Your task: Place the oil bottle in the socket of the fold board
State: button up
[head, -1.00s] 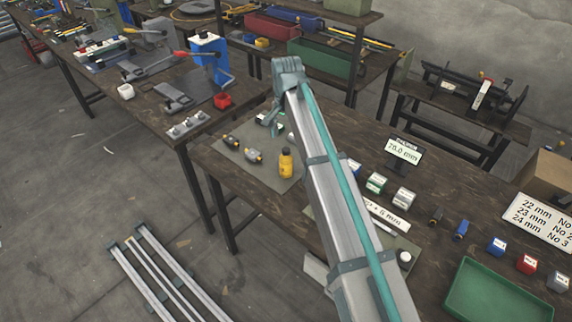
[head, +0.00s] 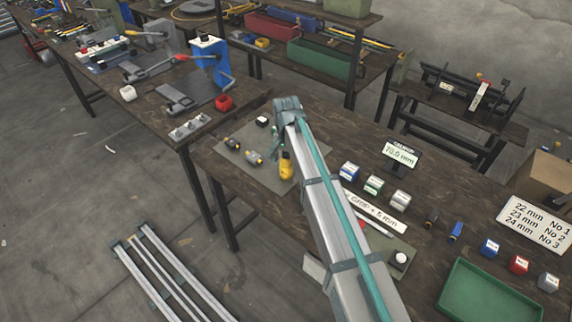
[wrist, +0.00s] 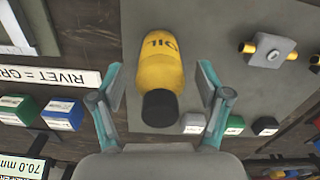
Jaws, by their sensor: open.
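The yellow oil bottle (head: 286,167) with a dark cap is on a grey board (head: 262,181) on the near table. In the wrist view the bottle (wrist: 164,62), marked OIL, is between the spread fingers of my gripper (wrist: 161,86), its dark cap towards my palm. Gaps show on both sides of it. In the head view my gripper (head: 276,147) is just behind the bottle, partly hidden by my arm. I cannot tell which board is the fold board, and no socket is clear.
Yellow-and-grey tools (head: 254,157) lie left of the bottle. Several small labelled boxes (head: 373,185), a display (head: 401,155) and a green tray (head: 490,292) are to the right. A second grey board (head: 405,243) is partly hidden by my arm.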

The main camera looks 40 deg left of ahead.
jog(key=shift+f, duration=0.15)
jog(key=c, duration=1.4)
jog(key=shift+c, duration=0.2)
